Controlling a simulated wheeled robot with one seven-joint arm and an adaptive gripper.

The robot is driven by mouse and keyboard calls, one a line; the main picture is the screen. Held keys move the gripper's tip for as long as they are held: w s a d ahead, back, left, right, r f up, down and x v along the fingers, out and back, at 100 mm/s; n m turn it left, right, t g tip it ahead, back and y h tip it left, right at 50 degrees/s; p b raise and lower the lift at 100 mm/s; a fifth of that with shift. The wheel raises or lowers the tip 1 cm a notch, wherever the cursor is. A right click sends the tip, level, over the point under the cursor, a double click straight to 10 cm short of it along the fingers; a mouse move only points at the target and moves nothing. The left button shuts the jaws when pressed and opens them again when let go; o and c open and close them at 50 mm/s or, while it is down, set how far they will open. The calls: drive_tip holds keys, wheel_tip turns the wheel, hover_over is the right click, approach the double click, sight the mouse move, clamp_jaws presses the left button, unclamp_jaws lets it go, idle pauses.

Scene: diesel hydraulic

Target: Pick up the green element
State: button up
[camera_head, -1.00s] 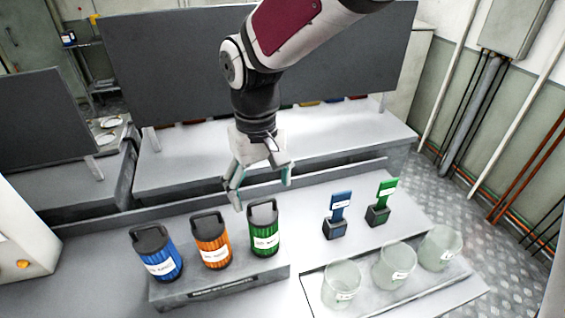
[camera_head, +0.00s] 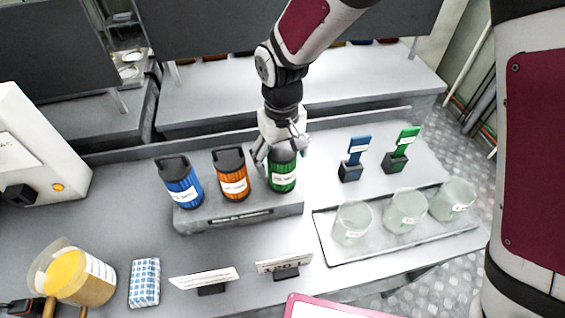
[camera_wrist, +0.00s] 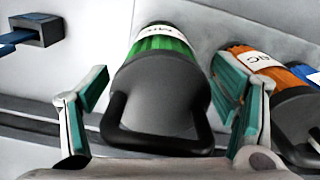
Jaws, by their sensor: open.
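The green element (camera_head: 282,176) is a ribbed green cylinder with a white label and a dark cap with a loop handle. It stands upright at the right end of a grey stand (camera_head: 240,212). My gripper (camera_head: 280,150) is at its top in the head view and partly hides the cap. In the wrist view the element (camera_wrist: 165,42) lies between my two open fingers (camera_wrist: 160,105), with its dark cap and handle nearest the camera. A gap shows between each finger and the element.
The orange element (camera_head: 232,180) stands just left of the green one, and the blue element (camera_head: 180,185) beyond it. A blue tool (camera_head: 356,155) and a green tool (camera_head: 404,148) stand in holders to the right. A tray (camera_head: 325,240) of glass beakers (camera_head: 405,212) is at front right.

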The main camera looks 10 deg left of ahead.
drive_tip(key=c, duration=1.3)
drive_tip(key=shift+r, duration=0.1)
drive_tip(key=shift+c, duration=0.2)
